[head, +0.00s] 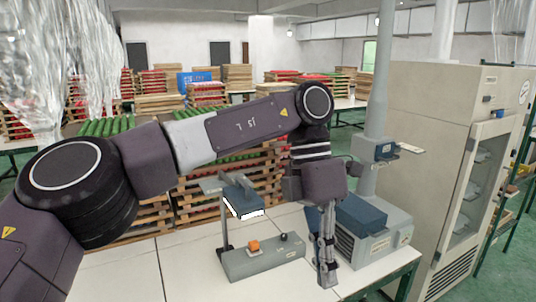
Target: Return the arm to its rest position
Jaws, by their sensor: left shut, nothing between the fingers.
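My left arm comes in from the left and reaches across the view. My left gripper (328,281) points down at the right part of the white table (190,268). Its fingers are together with nothing between them. The gripper is in front of a grey machine with a blue top (368,222) and just right of a grey box with an orange button (262,257). I cannot tell whether the fingertips touch the table. My right gripper is not in view.
A tall beige cabinet with a glass door (420,130) stands at the right. A grey pole (378,80) rises behind the machine. Pallets with red and green items (225,165) stand behind the table. The table's left front part is clear.

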